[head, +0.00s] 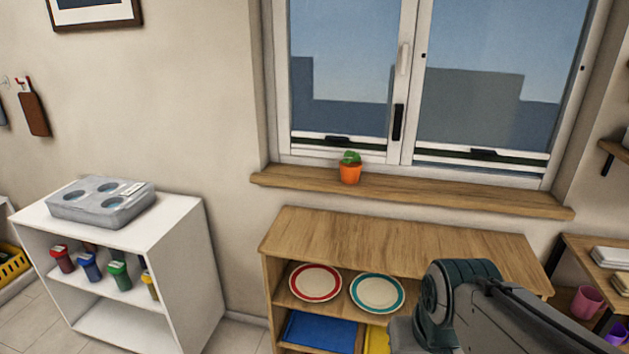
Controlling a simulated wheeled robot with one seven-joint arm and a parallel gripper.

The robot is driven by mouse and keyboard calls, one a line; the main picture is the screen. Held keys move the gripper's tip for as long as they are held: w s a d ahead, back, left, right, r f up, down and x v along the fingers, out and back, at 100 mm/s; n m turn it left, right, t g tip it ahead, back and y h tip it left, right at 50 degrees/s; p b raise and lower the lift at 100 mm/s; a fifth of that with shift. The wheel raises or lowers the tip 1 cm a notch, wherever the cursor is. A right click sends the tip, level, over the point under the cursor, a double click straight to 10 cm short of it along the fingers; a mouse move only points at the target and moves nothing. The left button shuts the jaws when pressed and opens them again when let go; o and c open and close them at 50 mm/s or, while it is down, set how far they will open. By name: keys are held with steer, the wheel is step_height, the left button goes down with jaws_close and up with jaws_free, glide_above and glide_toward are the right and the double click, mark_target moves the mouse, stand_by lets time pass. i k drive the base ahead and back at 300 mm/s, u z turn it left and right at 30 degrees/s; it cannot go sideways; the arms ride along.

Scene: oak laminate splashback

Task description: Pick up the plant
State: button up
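The plant (350,168) is a small green plant in an orange pot. It stands upright on the wooden window sill (460,194), left of the middle of the sill, in front of the window. My arm shows at the lower right, in front of the wooden shelf unit and well below and right of the plant. My gripper is outside the picture, so its state does not show. Nothing hides the plant.
Below the sill stands a wooden shelf unit (390,238) with a bare top and two plates inside, one red-rimmed (315,282) and one teal-rimmed (377,292). A white shelf (188,250) at left bears a grey tray (100,203). The window (400,80) looks closed.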

mark_target(350, 168)
steer(key=u, duration=0.3)
steer(key=k, duration=0.7)
steer(key=u, duration=1)
steer(key=i, duration=1.85)
steer(key=z, duration=1.5)
steer(key=i, duration=0.9)
steer(key=z, duration=0.2)
